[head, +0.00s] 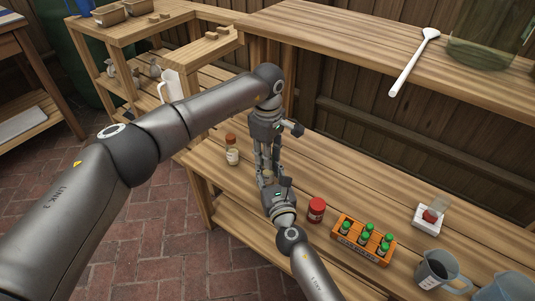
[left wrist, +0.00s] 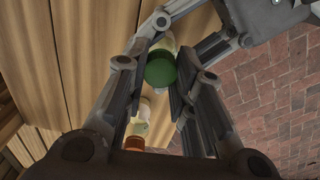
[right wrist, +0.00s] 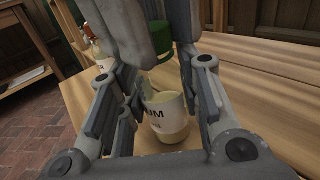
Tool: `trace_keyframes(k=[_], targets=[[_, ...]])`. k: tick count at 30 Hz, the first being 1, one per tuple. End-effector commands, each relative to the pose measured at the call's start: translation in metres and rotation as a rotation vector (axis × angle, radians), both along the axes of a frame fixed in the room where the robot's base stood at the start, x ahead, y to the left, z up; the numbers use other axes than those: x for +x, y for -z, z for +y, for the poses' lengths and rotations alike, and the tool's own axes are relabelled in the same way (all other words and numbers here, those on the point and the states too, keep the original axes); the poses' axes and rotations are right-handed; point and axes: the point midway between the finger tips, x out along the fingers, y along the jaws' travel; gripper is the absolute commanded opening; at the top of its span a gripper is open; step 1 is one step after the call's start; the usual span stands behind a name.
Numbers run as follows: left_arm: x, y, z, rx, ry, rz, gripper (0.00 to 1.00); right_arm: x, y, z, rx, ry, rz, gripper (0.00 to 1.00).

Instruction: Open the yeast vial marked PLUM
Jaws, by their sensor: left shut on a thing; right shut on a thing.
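My left gripper (head: 263,165) points down over the table and is shut on a green cap (left wrist: 161,68). The cap also shows in the right wrist view (right wrist: 162,36), above the vial. My right gripper (right wrist: 160,112) is shut on a pale cream vial (right wrist: 168,116), with letters ending in "UM" on its side. The vial stands upright, and a gap shows between its top and the green cap. In the head view the grippers hide both cap and vial; my right gripper (head: 268,183) is just below the left one.
A bottle with an orange-brown cap (head: 232,152) stands left of the grippers. To the right are a red-lidded jar (head: 316,210), an orange rack (head: 362,241) of green-capped vials, a small white dish (head: 428,217) and a grey jug (head: 437,270). A raised shelf (head: 350,45) is behind.

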Motion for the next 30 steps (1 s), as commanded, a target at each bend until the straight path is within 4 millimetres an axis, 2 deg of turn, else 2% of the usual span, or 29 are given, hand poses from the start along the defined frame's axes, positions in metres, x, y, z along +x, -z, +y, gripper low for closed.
trace_keyframes(k=[30], targets=[[0.0001,-0.0014,-0.0003,-0.001,-1.826,0.001,0.00,0.0000,0.0002,-0.0002,0.000,0.000,0.000,0.00]])
